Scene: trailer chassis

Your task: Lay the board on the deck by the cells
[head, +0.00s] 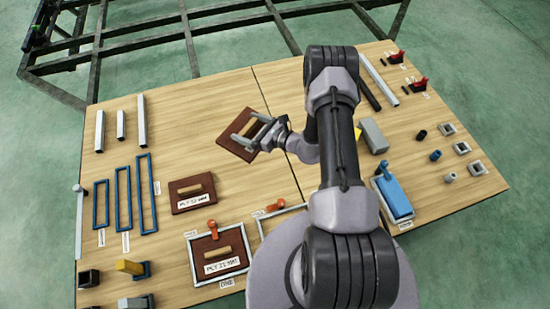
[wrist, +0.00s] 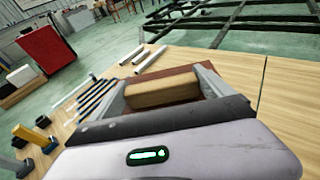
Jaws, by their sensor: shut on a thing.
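My gripper (head: 262,130) is shut on the wooden handle of a dark brown board (head: 232,138), over the middle of the wooden top. The board looks tilted in the head view; its height above the top is hard to judge. In the wrist view the pale handle (wrist: 163,92) lies between the two grey fingers, with the brown board (wrist: 185,73) partly hidden beneath. A second brown board (head: 181,204), labelled PLY 12 MM, lies flat at the left. A third (head: 208,246) lies inside a grey frame at the front. I cannot tell which parts are the deck or cells.
Blue slotted frames (head: 123,198) and grey bars (head: 141,120) lie at the left. A blue block (head: 393,194) and several small parts stand at the right. The dark chassis frame (head: 150,45) is behind. The top left of centre is largely bare.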

